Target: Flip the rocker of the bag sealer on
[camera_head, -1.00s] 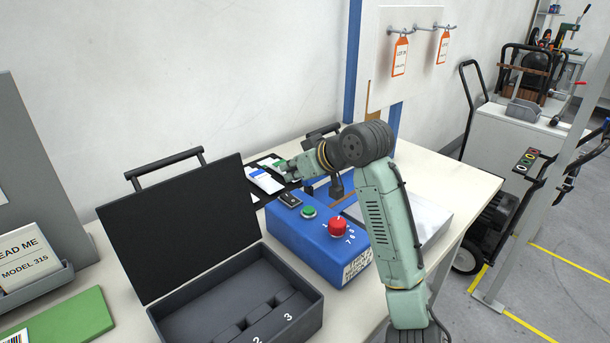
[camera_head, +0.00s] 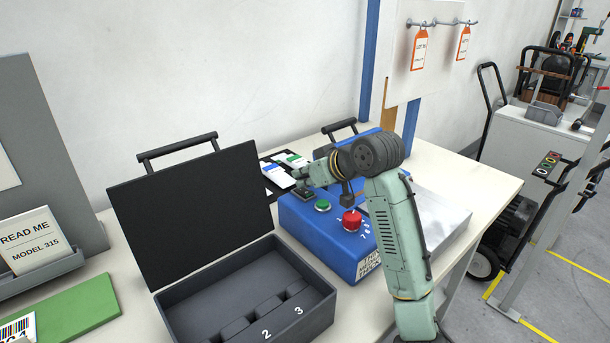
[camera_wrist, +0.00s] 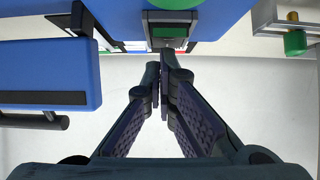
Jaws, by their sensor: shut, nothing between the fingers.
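The bag sealer (camera_head: 318,232) is a blue box on the table, with a green button (camera_head: 322,206) and a red knob (camera_head: 352,221) on top. Its rocker (camera_head: 305,193) is a small dark switch at the far left of these controls. It is partly hidden by my gripper (camera_head: 298,177). In the wrist view my gripper (camera_wrist: 163,58) is shut and empty, its fingertips right at the near edge of the rocker (camera_wrist: 169,42). The green button (camera_wrist: 176,3) lies just beyond. I cannot tell whether the tips touch the rocker or which way it is tilted.
An open dark case (camera_head: 245,300) with numbered slots stands left of the sealer. Cards on a black holder (camera_head: 277,172) lie behind the rocker. A green mat (camera_head: 65,315) and a READ ME sign (camera_head: 35,240) are further left.

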